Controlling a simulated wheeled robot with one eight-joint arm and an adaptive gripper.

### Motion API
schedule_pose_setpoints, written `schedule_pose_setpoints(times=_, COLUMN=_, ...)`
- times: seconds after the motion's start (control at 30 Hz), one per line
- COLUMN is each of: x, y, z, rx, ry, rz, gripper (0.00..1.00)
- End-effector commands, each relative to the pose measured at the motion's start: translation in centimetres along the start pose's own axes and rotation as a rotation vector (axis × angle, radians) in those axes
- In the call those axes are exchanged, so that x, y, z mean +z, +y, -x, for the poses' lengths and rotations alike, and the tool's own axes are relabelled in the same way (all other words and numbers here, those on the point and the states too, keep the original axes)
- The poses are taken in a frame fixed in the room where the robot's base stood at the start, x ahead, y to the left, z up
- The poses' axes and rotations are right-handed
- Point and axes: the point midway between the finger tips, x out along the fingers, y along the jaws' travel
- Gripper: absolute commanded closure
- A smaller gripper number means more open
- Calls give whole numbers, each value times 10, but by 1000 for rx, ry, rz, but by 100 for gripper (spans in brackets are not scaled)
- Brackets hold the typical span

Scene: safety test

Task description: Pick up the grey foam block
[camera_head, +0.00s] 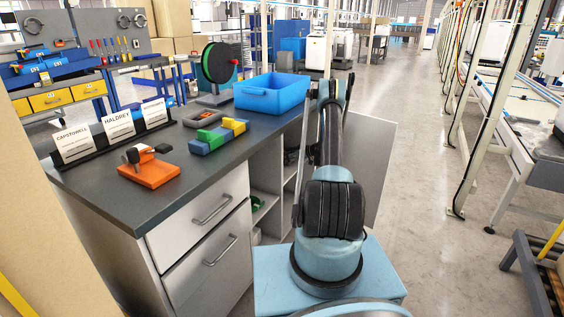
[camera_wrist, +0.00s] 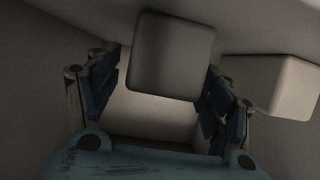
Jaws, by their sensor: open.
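In the wrist view, a dark grey block (camera_wrist: 172,50) with rounded corners, likely the foam block, lies ahead of my gripper (camera_wrist: 159,92). My gripper is open, with its blue-padded fingers apart on the left and right. The block's lower part appears between the fingertips; I cannot tell whether either finger touches it. A paler block (camera_wrist: 278,84) lies just right of the right finger. In the head view the gripper and grey block are hidden behind my arm and the bench.
The wrist view is dim, with plain grey surfaces close around. In the head view, the workbench (camera_head: 95,186) carries a blue bin (camera_head: 270,100), an orange device (camera_head: 148,175), name cards and coloured blocks (camera_head: 208,142). Open shelves (camera_head: 270,190) are under it.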

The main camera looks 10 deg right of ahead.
Motion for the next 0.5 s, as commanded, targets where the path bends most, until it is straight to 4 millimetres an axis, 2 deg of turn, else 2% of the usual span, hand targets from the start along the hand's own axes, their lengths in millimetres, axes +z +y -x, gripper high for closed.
schedule_pose_setpoints(times=0.27, x=0, y=0, z=-5, rx=0, ry=0, rz=-1, gripper=27)
schedule_pose_setpoints(times=0.43, x=0, y=0, z=-5, rx=0, ry=0, rz=-1, gripper=65)
schedule_pose_setpoints(times=0.5, x=0, y=0, z=-5, rx=0, ry=0, rz=-1, gripper=67)
